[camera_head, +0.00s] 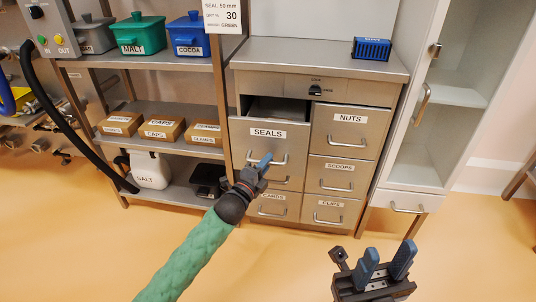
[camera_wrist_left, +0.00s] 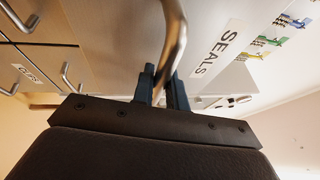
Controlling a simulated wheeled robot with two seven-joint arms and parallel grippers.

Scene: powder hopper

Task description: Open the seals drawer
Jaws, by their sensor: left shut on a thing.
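The seals drawer (camera_head: 264,140) is the upper-left drawer of the grey metal cabinet, with a white "SEALS" label. It stands partly pulled out, and a dark gap shows over its front. My left gripper (camera_head: 263,164) is at its bar handle (camera_head: 281,157). In the left wrist view the gripper fingers (camera_wrist_left: 164,88) are closed around the curved metal handle (camera_wrist_left: 173,38), beside the label (camera_wrist_left: 216,49). My right gripper (camera_head: 387,258) is at the lower right, fingers apart and empty, away from the cabinet.
Closed drawers labelled NUTS (camera_head: 346,131), SCOOPS (camera_head: 338,179) and CLIPS (camera_head: 330,214) are alongside. A blue box (camera_head: 372,48) stands on the cabinet top (camera_head: 300,52). Shelves with tubs and cartons (camera_head: 162,129) stand left, a pale cabinet (camera_head: 425,150) right. The floor in front is clear.

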